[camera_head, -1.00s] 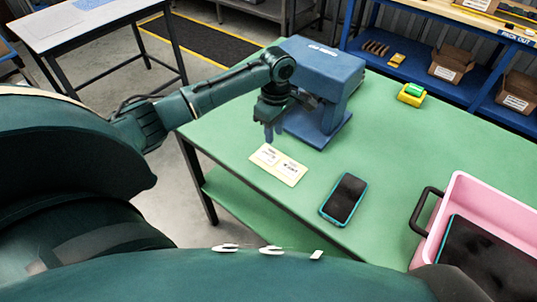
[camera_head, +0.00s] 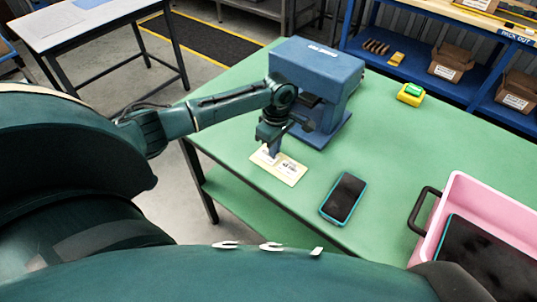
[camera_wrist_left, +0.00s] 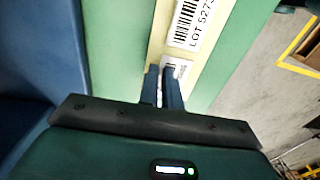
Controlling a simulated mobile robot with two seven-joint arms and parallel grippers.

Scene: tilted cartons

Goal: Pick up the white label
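A pale yellow card (camera_head: 292,181) lies flat on the green table, with white printed labels on it. My left gripper (camera_head: 273,154) points down at the card's left half, and its fingers cover part of a white label there. In the left wrist view, the two close-set fingertips (camera_wrist_left: 161,70) are at a small white label (camera_wrist_left: 180,66), with a narrow pale strip visible between them. Whether they pinch it cannot be told. A larger white label with a barcode and "LOT 5273" (camera_wrist_left: 201,22) lies beyond on the card. My right gripper is not in view.
A blue machine (camera_head: 318,75) stands close behind my left gripper. A dark phone with a teal edge (camera_head: 343,198) lies right of the card. A pink crate (camera_head: 490,200) with a dark handle is at the right. A yellow-green item (camera_head: 411,94) sits farther back.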

